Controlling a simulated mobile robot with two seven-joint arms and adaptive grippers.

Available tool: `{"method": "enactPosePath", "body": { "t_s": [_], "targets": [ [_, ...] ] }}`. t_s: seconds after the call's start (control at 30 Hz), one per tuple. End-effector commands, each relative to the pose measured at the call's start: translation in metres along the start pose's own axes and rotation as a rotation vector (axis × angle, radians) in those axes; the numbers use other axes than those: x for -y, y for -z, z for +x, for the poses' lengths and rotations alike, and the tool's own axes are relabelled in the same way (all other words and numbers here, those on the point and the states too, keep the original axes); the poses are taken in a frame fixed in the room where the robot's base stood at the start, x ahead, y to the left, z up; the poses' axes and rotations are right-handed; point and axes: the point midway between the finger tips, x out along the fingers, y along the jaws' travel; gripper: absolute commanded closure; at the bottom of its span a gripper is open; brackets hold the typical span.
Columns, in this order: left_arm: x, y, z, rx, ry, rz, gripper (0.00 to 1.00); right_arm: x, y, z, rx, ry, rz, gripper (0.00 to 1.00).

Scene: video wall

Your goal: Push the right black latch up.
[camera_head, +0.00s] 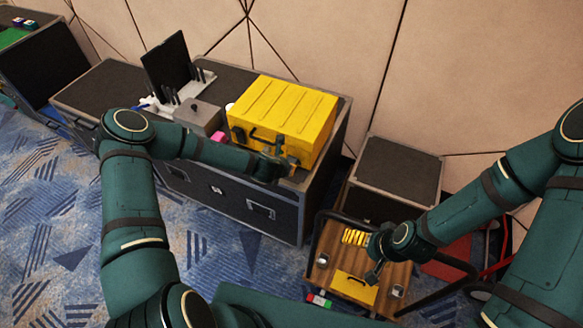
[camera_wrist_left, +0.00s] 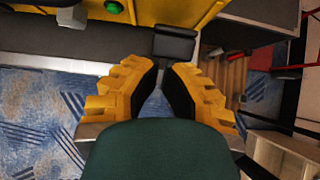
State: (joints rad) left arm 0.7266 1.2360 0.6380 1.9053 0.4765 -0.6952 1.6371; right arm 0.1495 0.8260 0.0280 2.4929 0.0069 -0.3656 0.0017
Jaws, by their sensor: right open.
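A bright yellow case (camera_head: 282,115) with ridges on its lid stands closed on the long black flight case. A black latch (camera_head: 238,134) is on the left of its front. A black block, likely the right latch (camera_wrist_left: 175,45), shows beyond my left fingertips in the left wrist view, at the case's lower edge. My left gripper (camera_head: 284,160) is at the right part of the case's front; contact cannot be told. Its yellow-and-black fingers (camera_wrist_left: 161,72) are close together with a narrow gap and nothing visible held. My right gripper (camera_head: 374,278) is open and empty above the wooden cart.
The flight case (camera_head: 225,183) also carries a dark monitor (camera_head: 168,66), a grey box (camera_head: 199,117) and a pink block (camera_head: 218,137). A wooden cart (camera_head: 320,272) with a black rail and a smaller black case (camera_head: 398,168) stand at right. Patterned carpet is open in front.

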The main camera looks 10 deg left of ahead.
Motion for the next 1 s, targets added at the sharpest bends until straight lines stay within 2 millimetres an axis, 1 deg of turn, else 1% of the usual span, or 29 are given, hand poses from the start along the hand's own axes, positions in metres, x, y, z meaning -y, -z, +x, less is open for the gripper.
{"method": "enactPosePath", "body": {
  "t_s": [0.03,0.1,0.4,0.77,1.0],
  "targets": [
    [-0.004,-0.006,-0.002,0.002,-0.002,0.0,1.0,0.002,0.0,-0.004,0.001,0.001,-0.001,0.0],
    [-0.006,-0.011,-0.002,0.003,-0.001,0.001,1.0,0.002,0.0,-0.004,0.001,0.002,-0.001,0.0],
    [-0.007,-0.029,0.0,0.003,-0.001,0.001,1.0,0.001,0.0,-0.003,0.002,0.002,-0.001,0.0],
    [-0.007,-0.031,-0.002,0.003,0.0,0.0,1.0,0.002,0.0,-0.004,0.001,0.001,-0.001,0.0],
    [-0.008,-0.038,-0.01,0.004,-0.001,0.001,1.0,0.004,0.001,-0.011,0.001,0.001,-0.001,0.0]
  ]
}}
